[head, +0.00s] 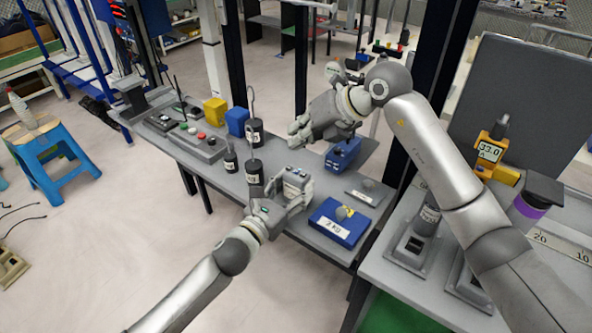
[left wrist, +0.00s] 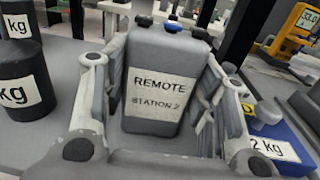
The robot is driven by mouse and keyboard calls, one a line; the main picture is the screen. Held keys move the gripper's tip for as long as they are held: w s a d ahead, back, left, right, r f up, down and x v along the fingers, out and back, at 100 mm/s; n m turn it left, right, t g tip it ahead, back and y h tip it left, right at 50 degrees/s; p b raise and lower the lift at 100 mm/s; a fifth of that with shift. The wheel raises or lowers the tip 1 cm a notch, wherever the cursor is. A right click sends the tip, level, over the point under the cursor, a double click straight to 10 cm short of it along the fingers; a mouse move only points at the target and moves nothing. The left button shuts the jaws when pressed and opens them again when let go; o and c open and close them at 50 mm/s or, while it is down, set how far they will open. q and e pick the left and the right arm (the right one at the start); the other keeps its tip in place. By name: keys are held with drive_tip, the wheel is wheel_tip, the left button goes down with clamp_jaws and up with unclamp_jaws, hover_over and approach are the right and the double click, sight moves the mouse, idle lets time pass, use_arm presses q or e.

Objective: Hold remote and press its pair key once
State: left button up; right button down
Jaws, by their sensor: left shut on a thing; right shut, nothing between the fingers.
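The grey remote (head: 296,180) is in my left gripper (head: 290,198), which is shut on it above the front of the grey table. In the left wrist view the remote (left wrist: 153,88) stands upright between the two fingers, its face labelled "REMOTE STATION 2". Its top end carries a row of dark keys and a blue key (left wrist: 172,27); I cannot read which one is the pair key. My right gripper (head: 297,131) is shut and empty, above and apart from the remote in the head view. It points left.
Black kg weights (head: 254,174) stand left of the remote. A blue 2 kg block (head: 340,222) lies to its right, and another blue block (head: 343,155) is behind. A button box (head: 198,145) is at far left. The right bench holds a yellow meter (head: 491,151).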

use_arm(q)
drive_tip(key=o, duration=1.2)
drive_tip(key=shift+c, duration=0.2)
